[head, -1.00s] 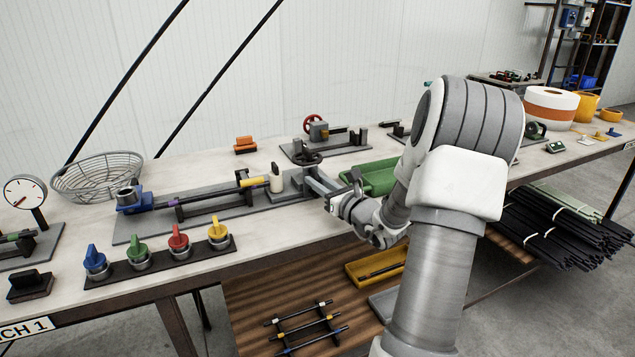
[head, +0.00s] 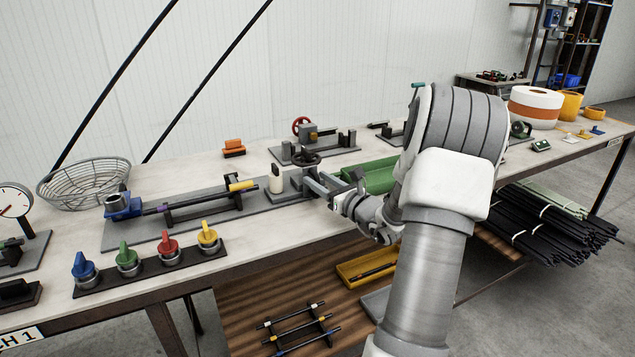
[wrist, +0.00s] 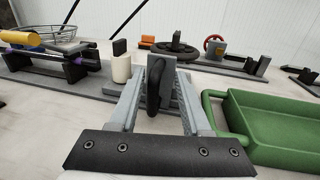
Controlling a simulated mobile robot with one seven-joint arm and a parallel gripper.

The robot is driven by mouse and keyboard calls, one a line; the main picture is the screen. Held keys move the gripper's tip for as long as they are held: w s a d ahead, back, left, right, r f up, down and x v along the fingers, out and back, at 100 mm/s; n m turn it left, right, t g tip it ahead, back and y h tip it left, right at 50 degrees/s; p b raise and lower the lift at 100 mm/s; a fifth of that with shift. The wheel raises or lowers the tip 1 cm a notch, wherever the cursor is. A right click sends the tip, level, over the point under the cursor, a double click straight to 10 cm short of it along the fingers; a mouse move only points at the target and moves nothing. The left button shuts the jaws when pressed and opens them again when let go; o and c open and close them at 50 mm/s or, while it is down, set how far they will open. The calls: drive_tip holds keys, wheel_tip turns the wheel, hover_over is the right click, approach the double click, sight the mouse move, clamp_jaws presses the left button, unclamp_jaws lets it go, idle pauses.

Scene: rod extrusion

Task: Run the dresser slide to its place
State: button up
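The dresser slide carries a white cylinder with a dark top (head: 277,180) and a dark handwheel (head: 304,158). It stands at the right part of a long grey base plate (head: 130,233) on the bench. My gripper (head: 309,181) reaches in from the right, its two grey fingers level at the slide's right side. In the wrist view the fingers flank a grey and black upright handle (wrist: 160,83) and appear shut on it; the exact contact is hard to see. The white cylinder (wrist: 121,68) stands just left of the handle, with the handwheel (wrist: 176,50) behind.
A green tray (wrist: 275,135) lies close to the right of my fingers. A yellow-ended rod (head: 242,185) rests on supports left of the slide, with a clear gap between. Several coloured knobs (head: 168,247) line the bench front. A wire basket (head: 85,185) stands at left.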

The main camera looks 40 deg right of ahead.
drive_tip(key=shift+a, duration=0.1)
drive_tip(key=s+p, duration=0.1)
drive_tip(key=s, duration=1.6)
drive_tip(key=shift+s+a, duration=0.2)
drive_tip(key=shift+a, duration=0.1)
drive_tip(key=shift+w+a, duration=0.1)
